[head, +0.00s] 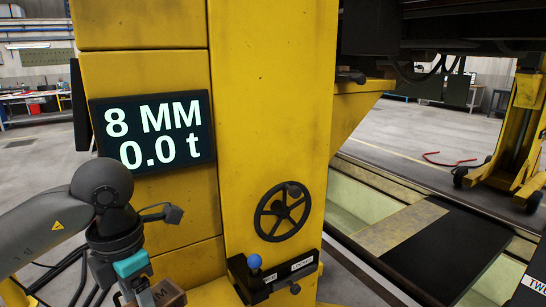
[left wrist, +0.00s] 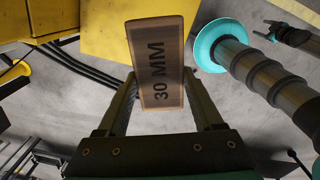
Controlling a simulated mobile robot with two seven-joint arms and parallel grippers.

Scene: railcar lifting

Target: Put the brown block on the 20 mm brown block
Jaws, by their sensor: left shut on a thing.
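A brown block (left wrist: 161,62) marked "30 MM" is between the two fingers of my left gripper (left wrist: 158,85) in the left wrist view. The fingers are shut on its sides. In the head view the held block (head: 166,294) shows at the bottom left, cut by the frame edge, in front of the yellow lifting column (head: 265,100). Nothing marked 20 mm is visible in either view.
A display (head: 155,132) on the column reads "8 MM" and "0.0 t". A black handwheel (head: 283,211) and a lever with a blue knob (head: 254,262) are right of my left arm. A floor pit with a dark cover (head: 440,250) lies at the right.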

